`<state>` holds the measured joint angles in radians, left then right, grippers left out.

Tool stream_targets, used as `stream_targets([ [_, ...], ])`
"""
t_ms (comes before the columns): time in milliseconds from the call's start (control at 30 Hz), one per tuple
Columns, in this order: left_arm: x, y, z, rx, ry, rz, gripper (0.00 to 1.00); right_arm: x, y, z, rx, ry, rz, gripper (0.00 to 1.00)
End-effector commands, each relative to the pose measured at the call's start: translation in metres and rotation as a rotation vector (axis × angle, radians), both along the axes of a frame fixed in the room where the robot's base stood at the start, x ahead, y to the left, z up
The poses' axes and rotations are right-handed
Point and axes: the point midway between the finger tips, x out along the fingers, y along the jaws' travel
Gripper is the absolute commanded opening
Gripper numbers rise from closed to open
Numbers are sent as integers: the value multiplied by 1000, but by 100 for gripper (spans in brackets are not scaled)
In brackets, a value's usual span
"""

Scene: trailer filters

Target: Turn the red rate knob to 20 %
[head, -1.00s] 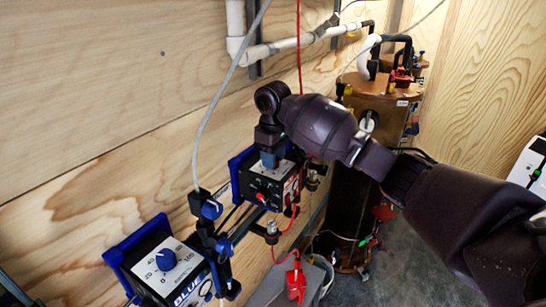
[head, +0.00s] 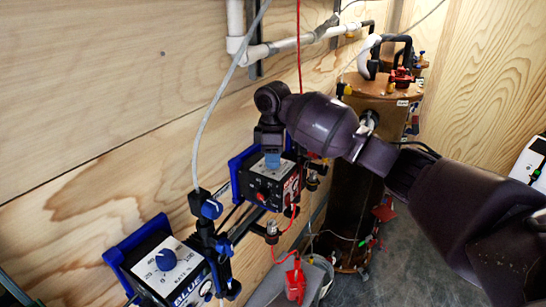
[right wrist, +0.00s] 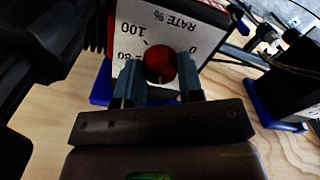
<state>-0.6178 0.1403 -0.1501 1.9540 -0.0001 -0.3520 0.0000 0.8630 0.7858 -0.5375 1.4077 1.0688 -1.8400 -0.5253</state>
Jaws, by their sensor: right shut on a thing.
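The red rate knob (right wrist: 158,62) sits on a white dial plate (right wrist: 208,35) marked RATE %, which appears upside down in the right wrist view. My right gripper (right wrist: 160,80) is shut on the knob, one finger on each side. In the head view my right gripper (head: 272,160) reaches the face of the farther black pump box (head: 283,197) from above, and its fingers hide the knob. I cannot read the knob's setting. My left gripper is not in view.
A nearer pump with a blue knob (head: 166,260) stands at lower left. A blue-fitted upright post (head: 212,210) and grey tube are close by. A brown tank (head: 375,105) stands behind my right arm. The wooden wall is close on the left.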

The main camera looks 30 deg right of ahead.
Motion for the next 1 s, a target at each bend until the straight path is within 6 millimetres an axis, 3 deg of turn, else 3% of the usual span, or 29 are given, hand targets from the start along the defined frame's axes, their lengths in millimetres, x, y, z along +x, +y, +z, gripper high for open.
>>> stream_targets([
  [333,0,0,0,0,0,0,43,1,0,1,0,-2,1,11],
  [367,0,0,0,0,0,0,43,1,0,1,0,-2,1,38],
  [500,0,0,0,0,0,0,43,0,0,1,0,-1,1,59],
  [833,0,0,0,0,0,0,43,0,0,3,0,-1,1,60],
  [1000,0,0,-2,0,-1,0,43,1,0,20,0,-4,2,60],
])
